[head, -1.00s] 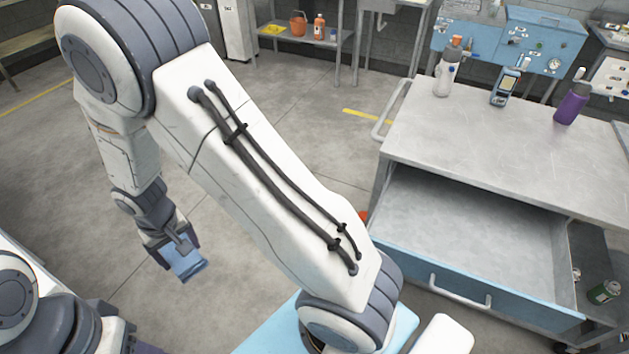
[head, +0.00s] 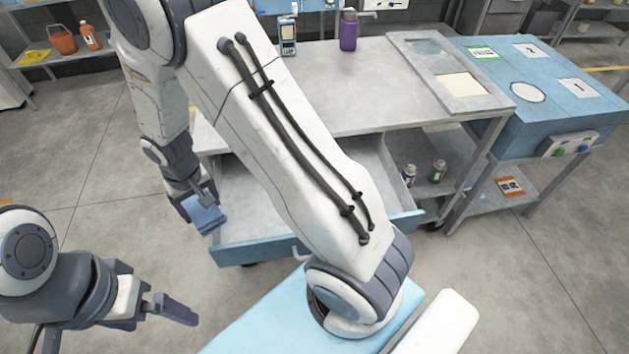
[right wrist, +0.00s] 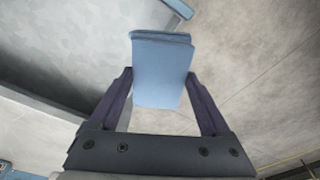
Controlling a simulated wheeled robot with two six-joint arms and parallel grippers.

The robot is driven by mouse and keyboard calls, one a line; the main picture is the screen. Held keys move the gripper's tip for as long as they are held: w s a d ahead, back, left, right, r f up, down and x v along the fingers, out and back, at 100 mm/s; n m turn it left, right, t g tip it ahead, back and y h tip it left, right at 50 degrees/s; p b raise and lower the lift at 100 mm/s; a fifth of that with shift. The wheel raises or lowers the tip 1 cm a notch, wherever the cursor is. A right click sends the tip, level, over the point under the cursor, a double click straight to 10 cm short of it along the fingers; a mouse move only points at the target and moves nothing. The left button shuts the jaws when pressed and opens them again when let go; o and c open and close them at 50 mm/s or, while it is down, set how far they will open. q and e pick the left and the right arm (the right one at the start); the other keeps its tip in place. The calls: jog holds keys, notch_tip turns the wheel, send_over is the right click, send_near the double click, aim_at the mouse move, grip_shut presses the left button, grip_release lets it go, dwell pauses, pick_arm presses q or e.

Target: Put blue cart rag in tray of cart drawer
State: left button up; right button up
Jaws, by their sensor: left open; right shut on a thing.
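The blue rag (head: 207,217), a folded piece of cloth, is held in my right gripper (head: 203,198). In the right wrist view the rag (right wrist: 160,75) sits between the two fingers, which are shut on it. The rag appears beside the left front corner of the open drawer (head: 240,195) of the cart; its height over it is hard to tell. My arm hides the middle of the drawer, and the visible tray floor is bare grey. My left gripper (head: 172,307) is open and empty at the lower left, away from the cart.
Two cans (head: 437,171) are on the lower shelf. A blue bench (head: 540,90) stands to the right. The floor at left is clear.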

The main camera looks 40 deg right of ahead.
jog(key=d+f+m+b, duration=0.1)
jog(key=d+m+b, duration=0.2)
jog(key=d, duration=1.7)
jog(key=s+d+m+b, duration=0.1)
jog(key=s+d, duration=0.4)
jog(key=d, duration=0.3)
jog(key=s+d+m+b, duration=0.2)
jog(key=s+d, duration=0.3)
jog(key=d, duration=0.2)
jog(key=shift+h, duration=0.4)
jog(key=w+a+f, duration=0.2)
jog(key=a, duration=0.1)
jog(key=w+a+f+p, duration=0.1)
jog(key=a+f, duration=0.2)
jog(key=w+a+f, duration=0.2)
jog(key=a, duration=0.1)
jog(key=shift+w+a+f, duration=0.2)
jog(key=shift+w+a, duration=0.05)
jog(key=shift+w, duration=0.05)
notch_tip(320, 180, down, 4)
jog(key=shift+f, duration=0.1)
